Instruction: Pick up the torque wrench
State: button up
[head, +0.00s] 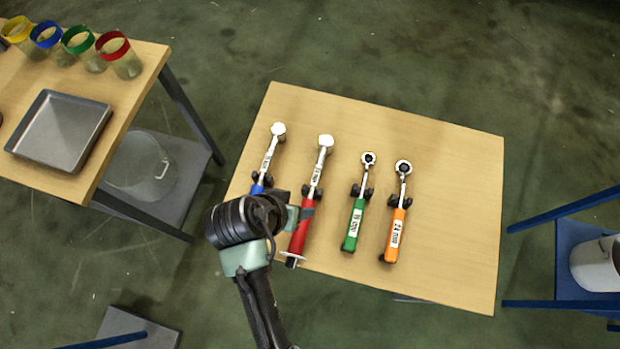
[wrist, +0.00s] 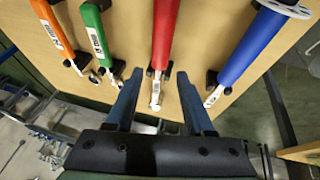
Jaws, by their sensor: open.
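Several torque wrenches lie side by side on a wooden table (head: 450,150), on small black holders. The red wrench (head: 301,234) has a label on its shaft; it also shows in the wrist view (wrist: 166,30). To its left in the head view is the blue wrench (head: 268,161), its handle mostly hidden by my arm. To the right are the green wrench (head: 353,230) and the orange wrench (head: 395,232). My gripper (head: 303,206) is open over the red wrench. In the wrist view the red wrench's shaft lies between the fingertips (wrist: 160,90); contact cannot be told.
A second table at left holds a metal tray (head: 60,130) and several jars with coloured rims (head: 115,52). A pot (head: 145,168) stands on a shelf below. A blue stand at right holds a white container (head: 598,263). The table's right part is clear.

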aim_at(312, 192)
jog(key=x, duration=0.8)
jog(key=shift+d+f, duration=0.1)
jog(key=shift+f, duration=0.3)
grip_shut()
dwell(1.0)
jog(key=shift+w+r, duration=0.1)
jog(key=shift+r, duration=0.05)
